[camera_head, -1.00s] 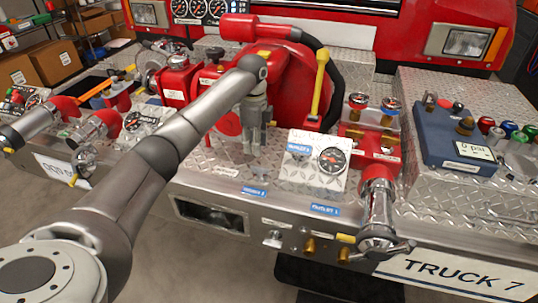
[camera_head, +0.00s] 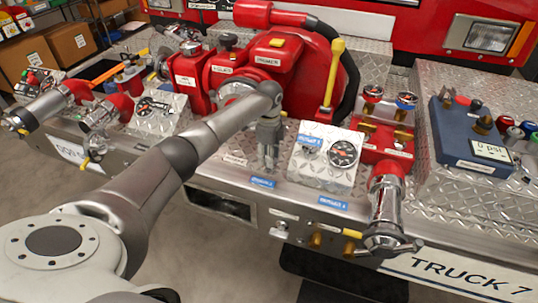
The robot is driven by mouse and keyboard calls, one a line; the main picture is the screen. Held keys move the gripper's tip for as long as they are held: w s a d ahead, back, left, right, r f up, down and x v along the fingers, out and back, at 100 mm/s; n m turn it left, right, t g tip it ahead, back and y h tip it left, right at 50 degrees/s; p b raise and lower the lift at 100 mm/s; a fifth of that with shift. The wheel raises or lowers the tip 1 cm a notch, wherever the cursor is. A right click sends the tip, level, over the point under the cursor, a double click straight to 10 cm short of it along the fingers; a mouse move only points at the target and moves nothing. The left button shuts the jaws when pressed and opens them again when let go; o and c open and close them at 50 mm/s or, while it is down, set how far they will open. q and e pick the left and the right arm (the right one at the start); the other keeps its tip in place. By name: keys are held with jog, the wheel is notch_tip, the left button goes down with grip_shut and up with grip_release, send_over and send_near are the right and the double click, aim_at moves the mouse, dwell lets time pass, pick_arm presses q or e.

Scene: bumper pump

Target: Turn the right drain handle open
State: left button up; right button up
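Small valve fittings sit on the bumper's front face below the gauge box: brass fittings (camera_head: 316,240) and a rightmost brass one (camera_head: 349,248) below a yellow label or tag (camera_head: 352,234). I cannot tell for sure which part is the right drain handle. A chrome outlet (camera_head: 385,215) with a lever handle (camera_head: 390,246) stands to their right. My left gripper (camera_head: 268,164) points down over the bumper deck, left of the gauge box and above and left of these fittings. It holds nothing visible; its finger gap is too small to judge. My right gripper is out of view.
The gauge box (camera_head: 325,160) stands right beside my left gripper. A red pump housing (camera_head: 310,80) with a yellow lever (camera_head: 335,75) rises behind it. A blue meter box (camera_head: 470,135) is at right. The floor in front of the bumper (camera_head: 230,262) is clear.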

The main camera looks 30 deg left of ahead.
pick_arm(q)
jog(key=shift+f, duration=0.1)
grip_shut()
dwell(0.3)
jog(key=n+p, duration=0.2)
jog(key=p, duration=0.1)
jog(key=shift+r+n, duration=0.25)
jog(key=shift+n, duration=0.05)
jog(key=n+p, duration=0.3)
jog(key=n, duration=0.1)
jog(key=shift+p, duration=0.4)
jog(key=n+p, duration=0.2)
jog(key=n, duration=0.3)
jog(key=shift+f+n+p, duration=0.1)
jog(key=shift+n+p, duration=0.3)
jog(key=n+p, duration=0.1)
jog(key=n, duration=0.4)
jog(key=shift+f+p, duration=0.1)
jog(key=shift+p, duration=0.2)
jog(key=shift+n, duration=0.4)
